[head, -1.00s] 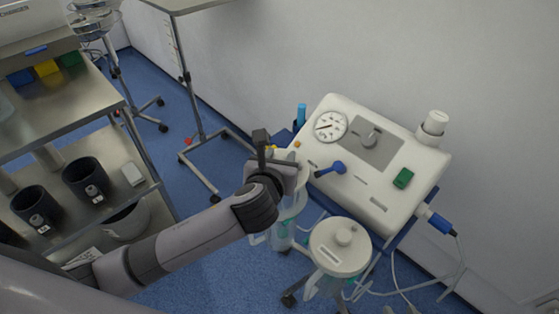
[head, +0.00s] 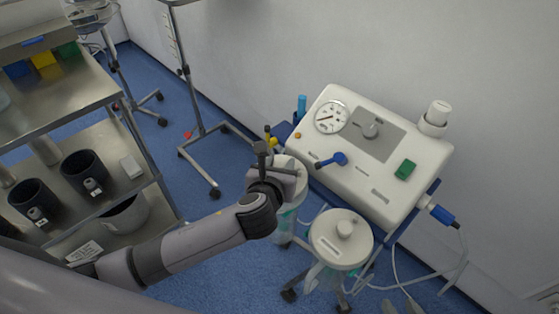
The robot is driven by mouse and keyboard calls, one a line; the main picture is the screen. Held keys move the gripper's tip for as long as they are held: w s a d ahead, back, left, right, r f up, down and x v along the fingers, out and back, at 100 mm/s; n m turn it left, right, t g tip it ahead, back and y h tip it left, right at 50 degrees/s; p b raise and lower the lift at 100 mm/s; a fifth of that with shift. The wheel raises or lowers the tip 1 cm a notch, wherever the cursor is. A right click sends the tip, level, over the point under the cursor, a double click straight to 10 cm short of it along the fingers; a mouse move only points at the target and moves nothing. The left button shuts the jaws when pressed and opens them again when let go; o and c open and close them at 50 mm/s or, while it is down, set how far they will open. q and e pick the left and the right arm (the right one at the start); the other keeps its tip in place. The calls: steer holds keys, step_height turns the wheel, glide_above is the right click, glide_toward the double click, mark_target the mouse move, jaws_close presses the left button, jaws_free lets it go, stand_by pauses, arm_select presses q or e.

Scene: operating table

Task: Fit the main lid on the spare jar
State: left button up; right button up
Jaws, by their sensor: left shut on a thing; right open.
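A pale lid (head: 295,172) shows under and beside my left gripper (head: 268,170), which is shut on it; the grip itself is largely hidden by the gripper. The lid sits over a clear jar (head: 287,222) at the console's front left. Whether it rests on the rim or hovers just above is hidden. A second clear jar (head: 325,276) stands to the right, covered by a round cream lid (head: 338,241) with a knob and label. I cannot read which jar is main or spare. My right gripper (head: 402,308) barely shows at the bottom edge, fingertips apart and empty.
The cream suction console (head: 372,150), with gauge and blue lever, stands behind the jars. Tubes (head: 430,278) hang at the right. A steel shelf cart (head: 60,120) with dark cups is at the left, a wheeled stand (head: 195,120) behind. Blue floor is clear between.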

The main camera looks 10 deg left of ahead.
arm_select(q)
steer(key=shift+f, duration=0.3)
steer(key=shift+p, duration=0.5)
stand_by(0.9)
steer(key=shift+p, duration=0.45)
steer(key=shift+r+p, duration=0.1)
steer(key=shift+p, duration=0.3)
stand_by(0.4)
steer(key=shift+f+b, duration=0.7)
steer(key=shift+f, duration=0.55)
steer(key=o, duration=1.2)
